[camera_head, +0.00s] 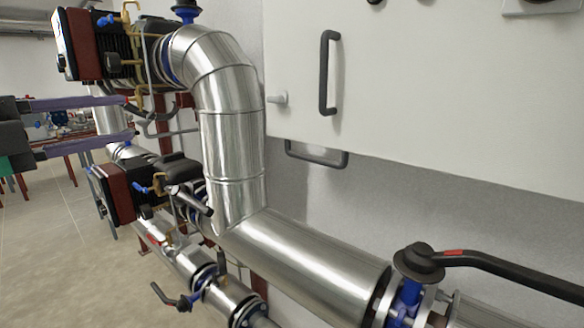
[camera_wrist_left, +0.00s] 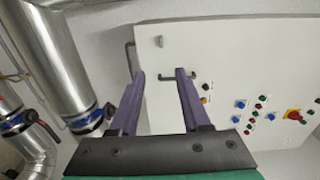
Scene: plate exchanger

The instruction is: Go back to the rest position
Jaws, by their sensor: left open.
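My left gripper (camera_head: 130,118) comes in from the left edge of the head view, with two purple fingers spread apart and nothing between them. In the head view its fingertips overlap the pipework in the picture; how far they are from it I cannot tell. In the left wrist view the same gripper (camera_wrist_left: 160,74) is open and empty, its fingers towards a white cabinet (camera_wrist_left: 225,60). My right gripper is in neither view.
A large silver pipe (camera_head: 233,140) bends down and runs to the lower right. A black-handled valve (camera_head: 418,260) sits on it. The white cabinet (camera_head: 430,90) has a dark handle (camera_head: 328,72). Pumps with dark red faces (camera_head: 118,193) stand left. Floor (camera_head: 45,260) is open at lower left.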

